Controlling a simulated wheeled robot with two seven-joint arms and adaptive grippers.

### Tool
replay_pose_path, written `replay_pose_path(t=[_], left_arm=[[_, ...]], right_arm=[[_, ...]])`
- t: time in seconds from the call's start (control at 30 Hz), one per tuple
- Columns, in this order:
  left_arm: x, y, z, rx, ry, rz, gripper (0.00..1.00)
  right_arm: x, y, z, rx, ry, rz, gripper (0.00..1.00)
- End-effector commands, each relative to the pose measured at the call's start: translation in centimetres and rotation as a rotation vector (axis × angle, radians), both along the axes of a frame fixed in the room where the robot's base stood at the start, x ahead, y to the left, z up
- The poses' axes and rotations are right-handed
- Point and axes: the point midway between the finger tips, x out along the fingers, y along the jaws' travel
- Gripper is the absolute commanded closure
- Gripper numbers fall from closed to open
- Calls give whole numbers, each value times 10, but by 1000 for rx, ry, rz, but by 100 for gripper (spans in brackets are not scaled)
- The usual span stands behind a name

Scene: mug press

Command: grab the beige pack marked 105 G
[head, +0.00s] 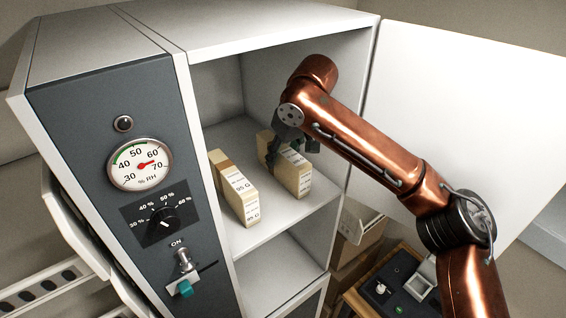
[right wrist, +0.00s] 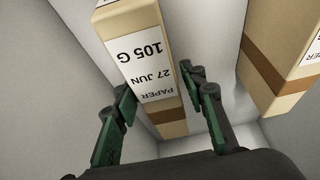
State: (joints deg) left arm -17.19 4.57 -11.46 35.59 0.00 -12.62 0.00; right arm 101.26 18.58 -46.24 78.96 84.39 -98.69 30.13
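The beige pack marked 105 G (right wrist: 148,50) stands on the cabinet shelf, its white label upside down in the right wrist view. In the head view it is the right-hand pack (head: 298,172), partly covered by my gripper, and its label is too small to read surely. My right gripper (head: 287,147) reaches into the cabinet over this pack. In the right wrist view my right gripper's green fingers (right wrist: 163,92) are open, one on each side of the pack, with gaps visible between fingers and pack. My left gripper is not in view.
A second beige pack (head: 235,188) with a brown band stands to the left on the same shelf (head: 265,235); it also shows in the right wrist view (right wrist: 275,60). The cabinet's open door (head: 470,100) is at right, its gauge panel (head: 150,200) at left. A carton (head: 358,235) stands below.

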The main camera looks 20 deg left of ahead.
Motion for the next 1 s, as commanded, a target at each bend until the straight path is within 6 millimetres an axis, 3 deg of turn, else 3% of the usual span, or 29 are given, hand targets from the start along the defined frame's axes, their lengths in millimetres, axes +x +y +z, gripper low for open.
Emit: replay_pose_path(t=[0.5,1.0], left_arm=[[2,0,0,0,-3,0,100],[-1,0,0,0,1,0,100]], right_arm=[[0,-1,0,0,0,-1,99],[0,-1,5,1,-1,-2,100]])
